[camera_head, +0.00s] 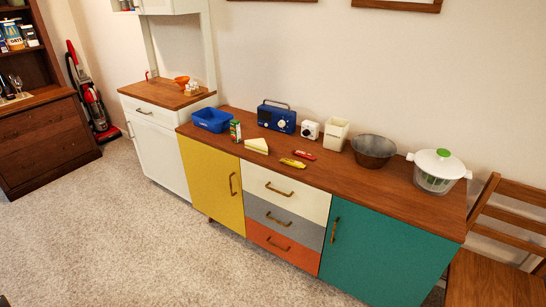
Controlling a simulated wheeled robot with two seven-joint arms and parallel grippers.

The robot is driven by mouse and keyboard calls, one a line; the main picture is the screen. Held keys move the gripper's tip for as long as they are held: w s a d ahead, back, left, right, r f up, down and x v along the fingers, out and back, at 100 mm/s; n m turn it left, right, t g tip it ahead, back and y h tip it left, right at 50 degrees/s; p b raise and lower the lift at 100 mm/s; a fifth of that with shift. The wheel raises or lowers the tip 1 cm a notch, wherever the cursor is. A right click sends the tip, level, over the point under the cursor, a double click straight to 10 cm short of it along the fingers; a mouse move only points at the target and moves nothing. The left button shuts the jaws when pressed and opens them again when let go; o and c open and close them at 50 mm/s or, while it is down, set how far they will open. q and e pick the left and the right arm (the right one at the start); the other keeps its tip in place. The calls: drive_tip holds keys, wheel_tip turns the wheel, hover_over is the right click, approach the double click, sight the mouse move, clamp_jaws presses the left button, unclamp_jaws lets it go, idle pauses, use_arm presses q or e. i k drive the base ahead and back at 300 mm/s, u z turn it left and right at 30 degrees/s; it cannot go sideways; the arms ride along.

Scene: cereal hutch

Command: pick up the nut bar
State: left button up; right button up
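Two small wrapped items lie flat near the front edge of the wooden counter top (335,181). One is a red bar-shaped packet (305,155); the other, closer to the edge, is a yellow packet (292,163). They are too small for me to read, so I cannot tell for sure which is the nut bar. They lie close together but look apart.
Left of the packets are a sandwich-like wedge (257,146), a green carton (235,130) and a blue tub (212,119). Behind stand a blue radio (277,117), white cube (308,129) and cream canister (336,134). A metal bowl (374,151) and salad spinner (438,171) stand right. A chair (510,215) flanks the cabinet; carpet is clear.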

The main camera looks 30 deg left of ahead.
sight(299, 152)
drive_tip(key=u, duration=0.2)
drive_tip(key=k, duration=0.35)
drive_tip(key=u, duration=1.4)
drive_tip(key=i, duration=0.9)
drive_tip(key=z, duration=0.65)
drive_tip(key=i, duration=0.75)
drive_tip(key=z, duration=0.65)
